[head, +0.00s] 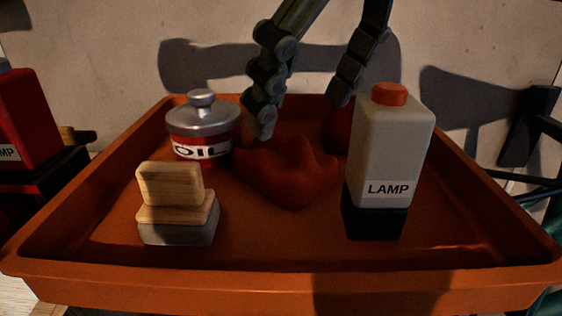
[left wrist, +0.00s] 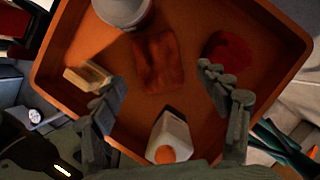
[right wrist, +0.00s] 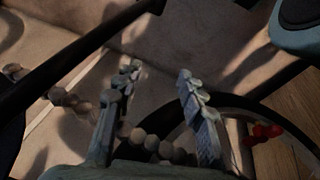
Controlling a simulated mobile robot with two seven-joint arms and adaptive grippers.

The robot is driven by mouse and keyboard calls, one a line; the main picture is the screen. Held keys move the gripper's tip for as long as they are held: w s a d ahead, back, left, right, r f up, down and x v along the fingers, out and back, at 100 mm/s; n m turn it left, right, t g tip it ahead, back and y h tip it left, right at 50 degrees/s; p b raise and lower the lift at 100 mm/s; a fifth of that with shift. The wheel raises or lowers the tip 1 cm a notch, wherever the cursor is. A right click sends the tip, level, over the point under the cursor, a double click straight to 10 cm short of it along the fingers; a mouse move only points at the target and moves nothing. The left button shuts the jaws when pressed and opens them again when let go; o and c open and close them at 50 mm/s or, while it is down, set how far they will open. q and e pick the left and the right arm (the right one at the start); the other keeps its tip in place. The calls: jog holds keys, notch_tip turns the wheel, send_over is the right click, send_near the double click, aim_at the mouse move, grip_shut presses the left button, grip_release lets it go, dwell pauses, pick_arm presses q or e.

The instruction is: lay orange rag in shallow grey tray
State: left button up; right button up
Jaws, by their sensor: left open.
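A crumpled orange-red rag (head: 288,172) lies in the middle of a shallow orange tray (head: 300,290). It also shows in the left wrist view (left wrist: 158,62). My left gripper (head: 301,113) is open and empty above the rag, its fingers spread apart at the rag's back side. It also shows in the left wrist view (left wrist: 160,85). My right gripper (right wrist: 160,78) is open and empty in the right wrist view, away from the tray. I see no grey tray in these views.
In the orange tray stand an oil tin (head: 203,125), a wood-backed brush or block (head: 175,205), a lamp bottle (head: 390,150) with an orange cap, and a dark red round thing (left wrist: 228,52) behind the bottle. A red bottle (head: 28,115) stands outside at left. A wall rises behind.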

aim_at(292, 134)
pick_arm(q)
jog(key=shift+a+f, duration=0.15)
jog(key=shift+f, duration=0.2)
jog(key=b+x, duration=0.1)
jog(key=x, duration=0.3)
jog(key=shift+s+a+f, duration=0.1)
jog(key=shift+f, duration=0.15)
jog(key=shift+a+f, duration=0.1)
jog(key=shift+f, duration=0.15)
pick_arm(e)
jog(key=v, duration=0.4)
jog(key=shift+s+d+r, duration=0.1)
jog(key=shift+s+d, duration=0.05)
jog(key=shift+d, duration=0.2)
pick_arm(q)
jog(key=c, duration=1)
jog(key=shift+c, duration=0.2)
jog(key=shift+r, duration=0.1)
